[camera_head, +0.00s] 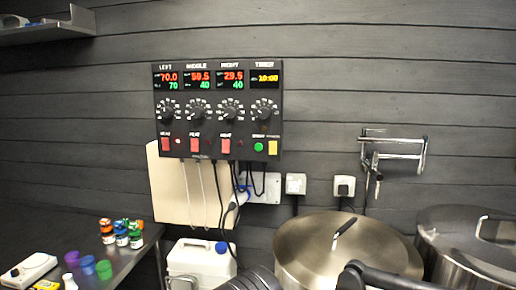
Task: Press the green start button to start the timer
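The control panel (218,122) is a black box on the dark plank wall, upper left of centre. Its green start button (258,147) is at the lower right, under the TIMER column and just left of a yellow switch (272,148). The timer display (265,78) shows yellow digits that look like 10:00. Dark parts of my arm show at the bottom edge, well below the panel. My gripper cannot be made out in this view. Nothing covers the button.
A large lidded steel pot (300,250) stands below right of the panel, with another (450,245) farther right. A white jerrycan (200,258) and hanging cables are under the panel. A dark table (60,245) with small bottles is at left. Space before the panel is clear.

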